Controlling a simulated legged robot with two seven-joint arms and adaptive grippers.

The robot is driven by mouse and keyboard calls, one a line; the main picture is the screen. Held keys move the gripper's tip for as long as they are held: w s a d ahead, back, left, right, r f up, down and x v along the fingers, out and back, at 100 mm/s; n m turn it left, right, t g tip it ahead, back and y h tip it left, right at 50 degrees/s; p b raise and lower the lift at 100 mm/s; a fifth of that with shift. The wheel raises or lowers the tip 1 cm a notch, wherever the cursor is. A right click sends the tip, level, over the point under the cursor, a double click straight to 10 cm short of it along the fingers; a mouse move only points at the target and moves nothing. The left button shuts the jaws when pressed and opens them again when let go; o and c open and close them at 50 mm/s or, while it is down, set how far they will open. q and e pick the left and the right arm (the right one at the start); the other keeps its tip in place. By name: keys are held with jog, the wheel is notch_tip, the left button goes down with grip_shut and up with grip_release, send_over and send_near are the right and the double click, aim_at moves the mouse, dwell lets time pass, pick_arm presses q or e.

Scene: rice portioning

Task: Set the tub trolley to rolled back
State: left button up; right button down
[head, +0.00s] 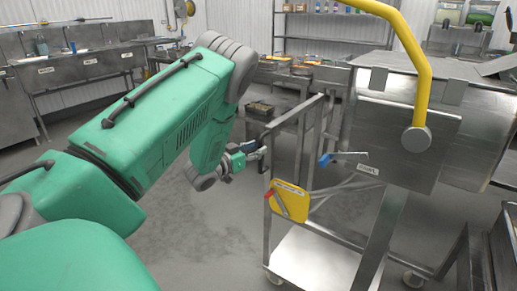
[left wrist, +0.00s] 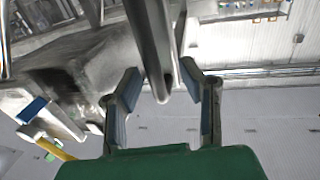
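The tub trolley (head: 312,262) is a steel frame on castors, with uprights, a top rail (head: 297,115) and a low shelf, standing in front of me right of centre. My left gripper (head: 262,150) is at the trolley's left upright, near the end of the top rail. In the left wrist view my left gripper (left wrist: 160,92) has its two blue-padded fingers apart. A steel bar (left wrist: 150,40) reaches into the space between them; I cannot tell whether either finger touches it. My right gripper is not in view.
A steel tipping vessel (head: 410,125) with a yellow bar (head: 423,70) and a blue-handled lever (head: 327,160) is close at right. A yellow plate (head: 289,200) hangs on the trolley frame. Steel sinks (head: 80,62) line the back left. Grey floor (head: 180,240) is open left of the trolley.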

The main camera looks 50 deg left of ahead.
pick_arm(q)
jog(key=s, duration=1)
jog(key=shift+s+f, duration=0.15)
jog(key=shift+s, duration=0.25)
jog(key=s+d+f+g, duration=0.3)
jog(key=d+f+g, duration=0.2)
jog(key=d+f, duration=0.4)
jog(key=s+d+f+g, duration=0.2)
jog(key=d+f+g, duration=0.2)
jog(key=d+f, duration=0.55)
jog(key=s+d+f+g, duration=0.2)
jog(key=s+d+g, duration=0.2)
jog(key=s, duration=0.5)
jog(key=s+d+f+m+g, duration=0.1)
jog(key=s+d+g, duration=0.3)
jog(key=s+d, duration=0.4)
jog(key=shift+s+d+f+h, duration=0.3)
jog(key=shift+s+f, duration=0.35)
jog(key=shift+f, duration=0.25)
